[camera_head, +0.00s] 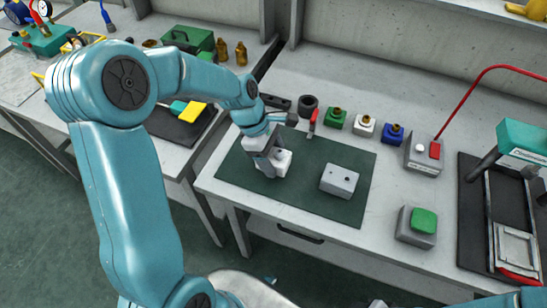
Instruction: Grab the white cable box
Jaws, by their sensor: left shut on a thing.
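My left arm reaches in from the left over the bench. My left gripper (265,163) points down at the left part of the dark green mat (312,207) and is shut on a white box (284,160). The gripper's fingers hide part of this box. I cannot tell whether it touches the mat. A second, light grey box (340,181) with small dark holes lies on the mat to the right, apart from the gripper. My right gripper is out of view.
Behind the mat stand green (335,117), white (365,125) and blue (392,133) blocks with brass fittings. A grey box with a green button (424,220) stands right of the mat. A teal-topped tool (522,140) is at the far right. A gap separates the left bench.

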